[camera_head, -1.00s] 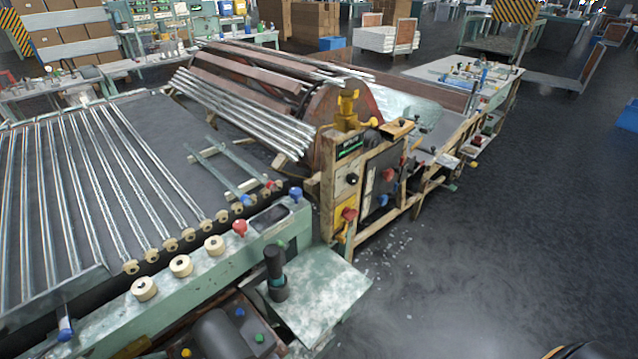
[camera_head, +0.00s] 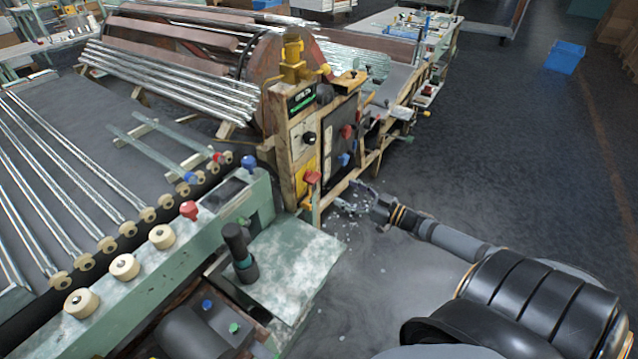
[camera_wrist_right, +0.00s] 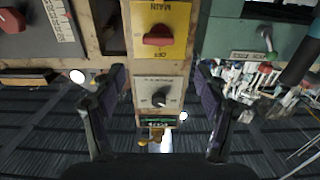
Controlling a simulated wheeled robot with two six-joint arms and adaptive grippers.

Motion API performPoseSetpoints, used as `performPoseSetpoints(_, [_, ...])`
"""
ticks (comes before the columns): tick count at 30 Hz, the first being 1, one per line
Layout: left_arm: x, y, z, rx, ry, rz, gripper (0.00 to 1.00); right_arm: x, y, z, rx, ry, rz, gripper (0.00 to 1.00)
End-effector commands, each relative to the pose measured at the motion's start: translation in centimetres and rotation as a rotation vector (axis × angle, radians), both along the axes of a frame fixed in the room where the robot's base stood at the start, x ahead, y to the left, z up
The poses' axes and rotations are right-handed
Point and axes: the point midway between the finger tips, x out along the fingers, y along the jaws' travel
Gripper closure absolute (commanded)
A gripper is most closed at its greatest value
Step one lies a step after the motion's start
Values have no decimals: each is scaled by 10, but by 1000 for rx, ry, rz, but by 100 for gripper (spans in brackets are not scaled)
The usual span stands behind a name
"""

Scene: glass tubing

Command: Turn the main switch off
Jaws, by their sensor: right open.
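The main switch is a red handle (camera_head: 312,177) on a yellow plate (camera_head: 308,192), low on the narrow front of the wooden control cabinet. In the right wrist view, which looks upside down, the red handle (camera_wrist_right: 158,38) lies crosswise on the yellow plate marked MAIN and OFF (camera_wrist_right: 178,15). My right gripper (camera_head: 350,197) is open and empty, to the right of the switch. In the wrist view its fingers (camera_wrist_right: 162,80) are spread wide, with the switch beyond them and not touched. My left gripper is not in view.
A black knob (camera_head: 309,138) on a pale plate (camera_wrist_right: 146,90) sits above the switch. A green bench (camera_head: 290,265) with an upright black handle (camera_head: 239,250) stands close in front. Red and blue knobs are on the cabinet's side panel (camera_head: 337,130). Floor at right is clear around a blue bin (camera_head: 565,57).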

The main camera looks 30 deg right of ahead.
Motion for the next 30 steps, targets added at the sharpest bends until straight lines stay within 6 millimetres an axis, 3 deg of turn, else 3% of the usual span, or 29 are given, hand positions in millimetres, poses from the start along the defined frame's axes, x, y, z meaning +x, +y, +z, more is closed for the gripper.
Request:
performPoseSetpoints(5, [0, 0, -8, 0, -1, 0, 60, 13, 5, -2, -1, -4, -1, 26])
performPoseSetpoints(11, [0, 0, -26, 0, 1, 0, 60, 54, 21, -3, 1, -6, -7, 26])
performPoseSetpoints(18, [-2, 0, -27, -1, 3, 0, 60, 87, 34, 0, 0, -1, -8, 26])
performPoseSetpoints(30, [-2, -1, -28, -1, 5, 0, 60, 97, 39, -1, -2, 3, -6, 26])
